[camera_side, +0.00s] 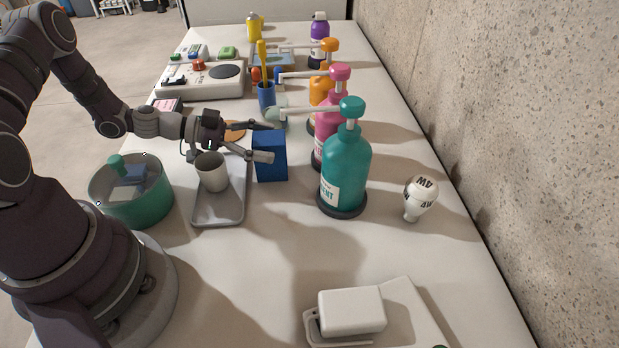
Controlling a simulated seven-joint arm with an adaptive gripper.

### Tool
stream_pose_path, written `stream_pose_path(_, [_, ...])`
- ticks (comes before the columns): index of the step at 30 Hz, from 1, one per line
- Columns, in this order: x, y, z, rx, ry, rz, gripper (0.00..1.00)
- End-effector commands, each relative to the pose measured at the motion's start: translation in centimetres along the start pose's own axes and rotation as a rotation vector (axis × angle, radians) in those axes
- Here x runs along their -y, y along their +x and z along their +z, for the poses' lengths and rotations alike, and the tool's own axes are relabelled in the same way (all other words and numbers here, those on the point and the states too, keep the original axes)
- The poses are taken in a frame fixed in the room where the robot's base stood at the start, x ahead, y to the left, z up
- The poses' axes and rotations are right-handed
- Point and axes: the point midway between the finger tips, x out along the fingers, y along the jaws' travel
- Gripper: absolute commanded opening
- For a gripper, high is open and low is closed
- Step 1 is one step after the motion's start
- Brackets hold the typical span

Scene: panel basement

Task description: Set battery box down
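The battery box appears to be the upright blue box (272,170) in the middle of the table, just right of the grey metal tray. My gripper (267,142) reaches it from the left. One finger lies across the box's near face and the other runs behind its top edge, so the fingers appear closed on it. The box's far side is hidden. I cannot tell whether its bottom touches the table or hangs slightly above it.
A grey tray (222,216) with a cup (211,173) lies under my wrist. A teal pump bottle (345,172) stands close right of the box, with pink (330,118) and orange ones behind. A green bowl (150,207) is at left. The table in front of the box is clear.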

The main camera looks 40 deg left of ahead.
Motion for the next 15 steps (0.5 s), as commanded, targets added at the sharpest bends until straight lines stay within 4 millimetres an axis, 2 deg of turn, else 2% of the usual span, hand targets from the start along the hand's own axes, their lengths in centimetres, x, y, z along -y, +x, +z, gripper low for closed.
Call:
stream_pose_path(2, [0.00, -0.02, 0.00, 0.000, 0.000, 0.000, 0.53])
stream_pose_path(13, [0.00, -0.03, 0.00, 0.000, 0.000, 0.000, 0.05])
stream_pose_path(15, [0.00, -0.03, -0.03, -0.001, 0.000, 0.000, 0.04])
